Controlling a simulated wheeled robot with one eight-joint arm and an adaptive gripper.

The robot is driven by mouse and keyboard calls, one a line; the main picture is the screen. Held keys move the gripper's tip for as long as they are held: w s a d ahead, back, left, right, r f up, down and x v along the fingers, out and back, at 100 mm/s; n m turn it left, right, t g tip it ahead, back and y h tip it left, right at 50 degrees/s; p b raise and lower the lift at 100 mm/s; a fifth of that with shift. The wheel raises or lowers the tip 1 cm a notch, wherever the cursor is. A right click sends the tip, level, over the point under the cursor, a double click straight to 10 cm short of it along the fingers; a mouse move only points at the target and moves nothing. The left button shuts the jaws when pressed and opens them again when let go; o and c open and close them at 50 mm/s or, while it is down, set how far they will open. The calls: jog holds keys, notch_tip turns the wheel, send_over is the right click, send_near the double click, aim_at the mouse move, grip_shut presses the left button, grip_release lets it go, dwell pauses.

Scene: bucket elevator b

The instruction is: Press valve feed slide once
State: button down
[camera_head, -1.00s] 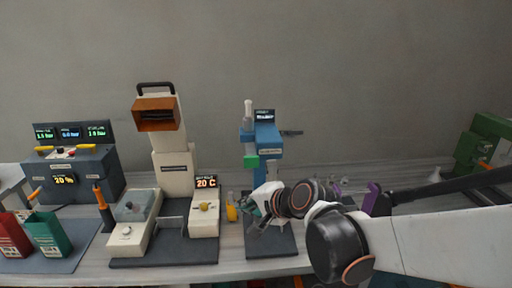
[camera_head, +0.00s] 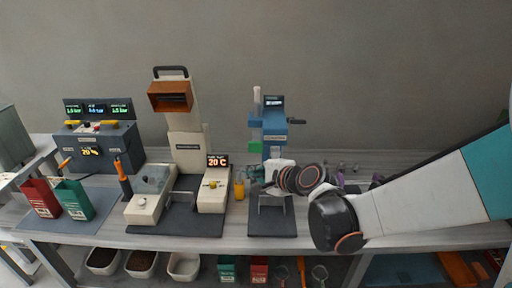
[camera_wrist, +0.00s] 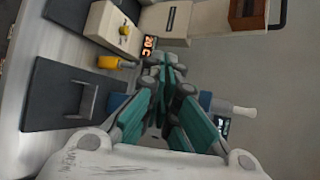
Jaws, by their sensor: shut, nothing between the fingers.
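My gripper (camera_head: 256,173) is at the lower front of a blue machine (camera_head: 274,130) with a small display, a white upright cylinder and a green block (camera_head: 255,147). In the wrist view my teal-fingered gripper (camera_wrist: 165,66) has its fingertips together and holds nothing. The blue machine (camera_wrist: 205,100) is mostly hidden behind the fingers there. I cannot tell which part is the valve feed slide, or whether the fingertips touch anything. The machine's dark base with a grey bracket (camera_head: 272,225) lies in front of and below my gripper.
A cream machine (camera_head: 184,140) with an orange-brown head and a 20 C display stands left of the blue one. A yellow bottle (camera_head: 239,190) stands between them. A dark control box (camera_head: 98,145) and red and green bins (camera_head: 75,200) are farther left. A black lever (camera_head: 297,121) sticks out right.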

send_near(251, 148)
jog(key=w+a+f, duration=0.2)
jog(key=a+f, duration=0.1)
jog(key=a, duration=0.1)
jog(key=shift+w+a+f, duration=0.2)
jog(key=shift+a+f, duration=0.05)
jog(key=shift+a, duration=0.1)
jog(key=shift+w, duration=0.15)
dwell(1.1)
jog(key=shift+w+b, duration=0.3)
jog(key=shift+w+d, duration=0.1)
jog(key=shift+w, duration=1.15)
dwell(1.4)
jog(key=shift+s, duration=0.1)
jog(key=shift+s+b, duration=0.4)
jog(key=shift+s, duration=1.2)
jog(key=shift+s, duration=2.5)
